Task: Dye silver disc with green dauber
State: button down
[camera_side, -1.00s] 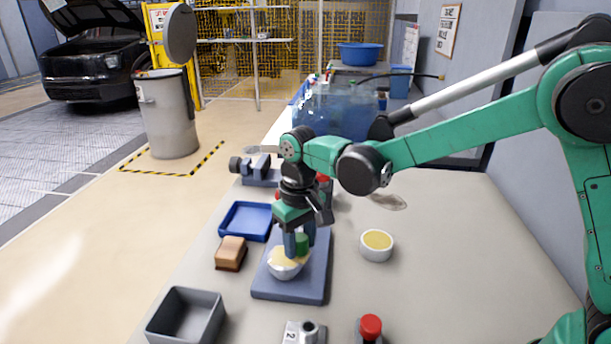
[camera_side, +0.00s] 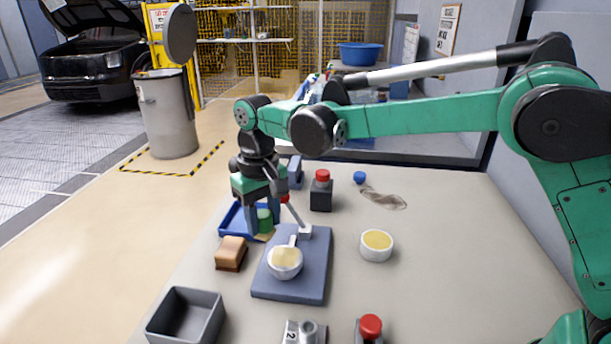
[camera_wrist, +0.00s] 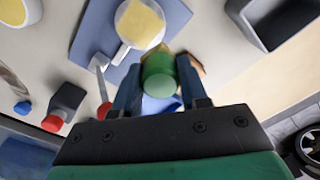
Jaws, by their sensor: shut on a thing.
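My gripper (camera_side: 263,222) is shut on the green dauber (camera_side: 265,218), a green cylinder with a tan pad below it. It hangs over the front right part of the blue tray (camera_side: 230,222); I cannot tell whether it touches. In the wrist view the dauber (camera_wrist: 158,75) sits between the two fingers. A pale round piece with a short handle and a cream-yellow middle (camera_side: 285,262) lies on the blue-grey board (camera_side: 290,290), apart from the dauber; it also shows in the wrist view (camera_wrist: 140,22). I cannot make out a plainly silver disc.
A brown block (camera_side: 231,252) is close in front of my gripper. A red-tipped rod (camera_side: 293,210) stands by the board's back edge. A white cup with yellow contents (camera_side: 377,246), a red-topped black block (camera_side: 321,192) and a grey bin (camera_side: 186,317) stand around.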

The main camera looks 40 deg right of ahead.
jog(key=shift+r, duration=2)
